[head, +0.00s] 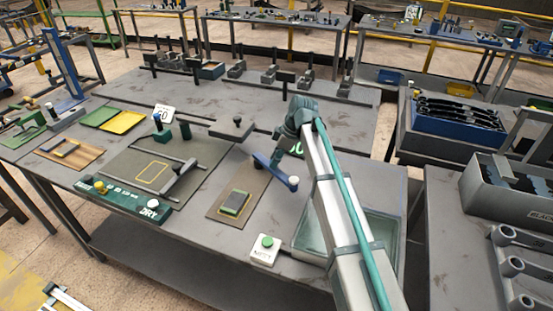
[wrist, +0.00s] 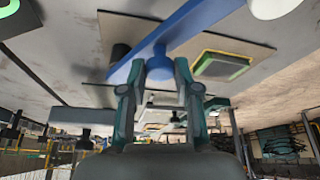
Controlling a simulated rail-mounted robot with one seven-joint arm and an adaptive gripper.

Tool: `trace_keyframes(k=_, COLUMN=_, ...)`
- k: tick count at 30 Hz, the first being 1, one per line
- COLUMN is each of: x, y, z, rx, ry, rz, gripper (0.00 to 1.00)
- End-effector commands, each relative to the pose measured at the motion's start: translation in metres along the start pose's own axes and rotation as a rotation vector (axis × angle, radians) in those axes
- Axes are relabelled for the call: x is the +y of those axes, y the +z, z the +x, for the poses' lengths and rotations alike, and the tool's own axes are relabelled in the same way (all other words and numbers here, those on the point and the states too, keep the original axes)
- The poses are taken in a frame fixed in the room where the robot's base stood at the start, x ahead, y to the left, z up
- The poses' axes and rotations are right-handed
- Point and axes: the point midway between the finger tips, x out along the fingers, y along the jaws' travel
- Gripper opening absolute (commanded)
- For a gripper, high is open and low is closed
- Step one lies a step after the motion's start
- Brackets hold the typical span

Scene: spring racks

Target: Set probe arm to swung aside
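The probe arm (head: 275,171) is a blue bar with a white ball knob (head: 293,183) at its near right end. In the head view it slants beside a brown plate (head: 222,208) carrying a green and yellow block (head: 235,202), with the knob to the block's right. In the wrist view the blue bar (wrist: 205,22) crosses above the fingertips, with the knob (wrist: 272,8) at upper right. My gripper (wrist: 160,68) has its fingers apart close to the bar; contact cannot be told. In the head view my gripper is mostly hidden near the bar's far end.
A white box with a green button (head: 265,250) stands at the table's front edge. A green panel marked DRY (head: 125,197) and a grey plate (head: 125,165) lie left. A glassy tray (head: 375,240) lies right, partly behind my arm. Several black posts stand at the back.

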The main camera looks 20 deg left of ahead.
Motion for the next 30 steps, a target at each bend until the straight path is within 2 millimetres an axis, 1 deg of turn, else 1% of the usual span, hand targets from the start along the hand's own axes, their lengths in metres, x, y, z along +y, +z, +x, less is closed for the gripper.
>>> trace_keyframes(k=1, x=0.001, y=0.001, z=0.0, rx=-0.001, ry=0.003, rz=0.001, gripper=0.4)
trace_keyframes(k=3, x=0.001, y=0.001, z=0.0, rx=-0.001, ry=0.002, rz=0.001, gripper=0.52)
trace_keyframes(k=4, x=0.001, y=0.001, z=0.0, rx=0.0, ry=0.002, rz=0.001, gripper=0.54)
trace_keyframes(k=13, x=0.001, y=0.0, z=-0.001, rx=0.0, ry=0.001, rz=0.002, gripper=0.54)
trace_keyframes(k=17, x=0.001, y=0.0, z=-0.008, rx=0.001, ry=0.002, rz=0.002, gripper=0.54)
trace_keyframes(k=20, x=0.001, y=0.0, z=-0.02, rx=0.001, ry=0.004, rz=0.002, gripper=0.54)
trace_keyframes(k=23, x=0.001, y=0.0, z=-0.037, rx=0.001, ry=0.003, rz=0.002, gripper=0.54)
trace_keyframes(k=30, x=0.001, y=0.0, z=-0.084, rx=0.001, ry=0.003, rz=0.002, gripper=0.54)
